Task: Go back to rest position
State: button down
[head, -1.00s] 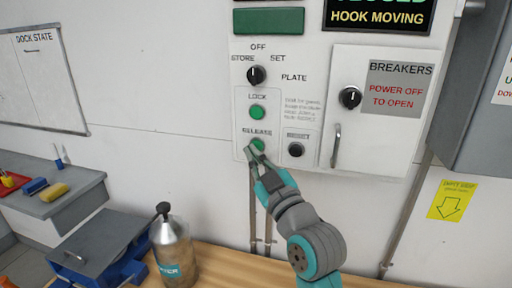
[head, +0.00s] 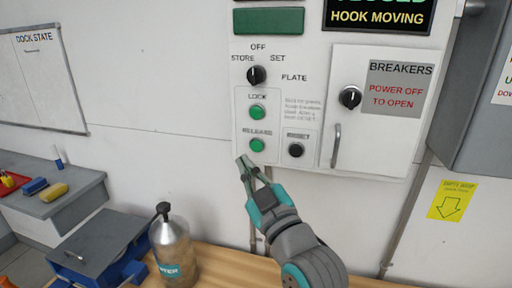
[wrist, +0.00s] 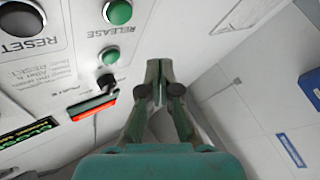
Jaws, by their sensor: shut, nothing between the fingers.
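My gripper (head: 246,163) is shut and empty, just below the control panel (head: 228,130) in the head view. Its fingertips sit a little under the green RELEASE button (head: 257,145) and look apart from it. In the wrist view the closed fingers (wrist: 159,68) point toward the panel, with the RELEASE button (wrist: 118,12) to their upper left. The green LOCK button (head: 257,112) and the black RESET button (head: 296,150) are also on the panel. A sign above reads HOOK MOVING (head: 377,17).
A wooden bench (head: 222,262) runs below. On it stands a grey bottle (head: 172,250). A blue and grey device (head: 100,245) is at its left. A breaker box door with a handle (head: 336,146) is right of the buttons.

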jog(key=s+d+f+m+h, duration=0.2)
jog(key=s+d+f, duration=0.25)
jog(key=f, duration=0.55)
jog(key=s+d+f+m+h, duration=0.2)
jog(key=s+d+f, duration=0.25)
jog(key=f, duration=0.45)
jog(key=s+d+f+m+h, duration=0.3)
jog(key=s+d+f, duration=0.15)
jog(key=f, duration=0.55)
jog(key=s+d+f+m+g+h, duration=0.1)
jog(key=s+d+f, duration=0.1)
jog(key=s, duration=0.8)
jog(key=s+d+f+m+g+h, duration=0.1)
jog(key=s+d+f, duration=0.2)
jog(key=s, duration=0.7)
jog(key=s+d+f+m+g+h, duration=0.1)
jog(key=s+d+f+m+g, duration=0.1)
jog(key=s, duration=0.9)
jog(key=shift+d+f, duration=0.3)
jog(key=shift+f, duration=0.05)
